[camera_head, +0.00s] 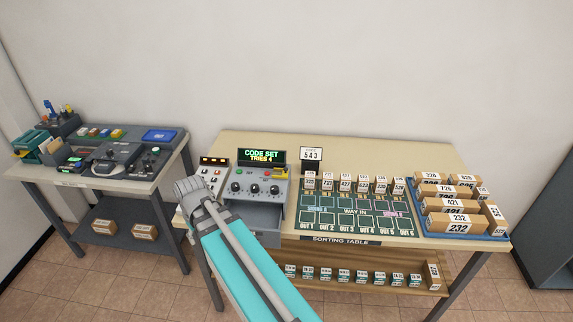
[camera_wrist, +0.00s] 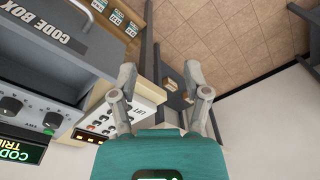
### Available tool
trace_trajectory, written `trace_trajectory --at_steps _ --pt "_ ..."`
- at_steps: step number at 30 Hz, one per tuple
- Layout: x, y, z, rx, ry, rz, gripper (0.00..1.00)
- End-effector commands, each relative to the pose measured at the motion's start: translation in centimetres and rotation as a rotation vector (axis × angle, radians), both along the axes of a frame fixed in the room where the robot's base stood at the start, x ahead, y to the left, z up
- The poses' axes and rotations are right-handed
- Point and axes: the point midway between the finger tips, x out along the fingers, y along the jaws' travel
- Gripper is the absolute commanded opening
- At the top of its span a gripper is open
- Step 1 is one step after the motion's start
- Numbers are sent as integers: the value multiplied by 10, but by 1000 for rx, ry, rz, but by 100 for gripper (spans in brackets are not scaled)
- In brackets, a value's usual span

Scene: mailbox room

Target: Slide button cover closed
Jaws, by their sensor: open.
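No button cover can be made out for certain in either view. The grey code box (camera_head: 257,188) stands on the sorting table and has knobs, a small red button and a yellow part at its right. Its display (camera_head: 262,156) reads "CODE SET TRIES 4". A pale button panel (camera_head: 213,171) with orange lights stands left of the box, partly hidden by my arm. In the wrist view this panel (camera_wrist: 117,119) lies beside and behind the left finger. My gripper (camera_wrist: 160,75) is open and empty. In the head view its end is over the table's left edge.
An open drawer (camera_head: 255,217) juts out under the code box. Several numbered parcels stand on the sorting board (camera_head: 352,221) and in a blue tray (camera_head: 460,236). A second table (camera_head: 80,180) with devices stands to the left, with a gap between.

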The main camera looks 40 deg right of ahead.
Motion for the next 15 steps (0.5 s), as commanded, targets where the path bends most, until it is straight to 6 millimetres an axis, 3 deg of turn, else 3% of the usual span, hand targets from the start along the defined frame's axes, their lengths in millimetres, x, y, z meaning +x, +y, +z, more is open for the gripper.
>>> trace_trajectory --at_steps 6,15 --pt "25 -59 23 19 -50 -15 61" --pt "44 -145 48 28 -124 -27 61"
